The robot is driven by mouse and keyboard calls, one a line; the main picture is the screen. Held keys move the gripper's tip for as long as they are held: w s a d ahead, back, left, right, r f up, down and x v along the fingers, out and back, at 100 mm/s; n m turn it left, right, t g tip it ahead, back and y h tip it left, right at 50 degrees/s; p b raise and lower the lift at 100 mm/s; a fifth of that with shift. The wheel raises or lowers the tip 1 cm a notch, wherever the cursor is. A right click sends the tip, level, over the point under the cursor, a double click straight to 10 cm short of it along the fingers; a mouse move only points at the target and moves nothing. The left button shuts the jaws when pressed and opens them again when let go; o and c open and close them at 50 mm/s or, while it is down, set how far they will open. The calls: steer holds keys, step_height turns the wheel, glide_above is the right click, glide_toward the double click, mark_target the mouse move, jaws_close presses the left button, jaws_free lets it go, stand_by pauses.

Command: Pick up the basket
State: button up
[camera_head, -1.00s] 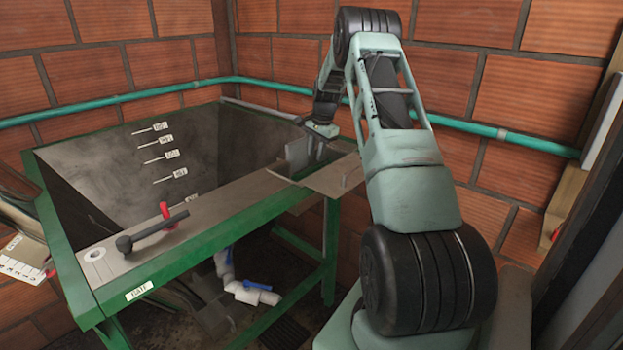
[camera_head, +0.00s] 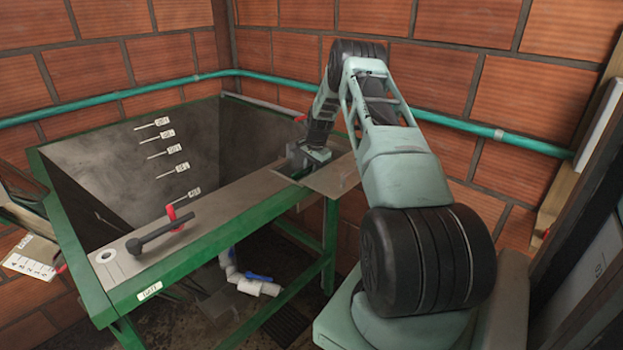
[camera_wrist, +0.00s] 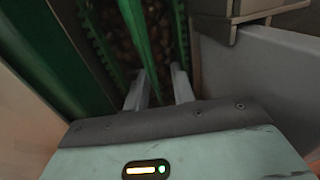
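In the wrist view, my gripper (camera_wrist: 160,88) has its two grey fingers apart. A green bar (camera_wrist: 142,40) runs down to the space between them, nearer the left finger; no firm hold on it shows. Brown, grainy contents lie below the bar, beside a green toothed edge (camera_wrist: 95,40). These may belong to the basket, but I cannot tell its full outline. In the head view, my gripper (camera_head: 312,156) is low over the slot at the right end of the green-framed hopper. The basket cannot be made out there, and the fingertips are hidden.
The large hopper (camera_head: 100,165) fills the left, with a black-handled lever (camera_head: 155,235) on its front ledge. A flat grey plate (camera_head: 332,180) lies right of the slot. A grey panel (camera_wrist: 260,65) stands close right of my fingers. Brick walls and a green pipe (camera_head: 450,123) are behind.

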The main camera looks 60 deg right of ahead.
steer(key=shift+c, duration=0.4)
jaws_close()
steer(key=shift+r, duration=0.2)
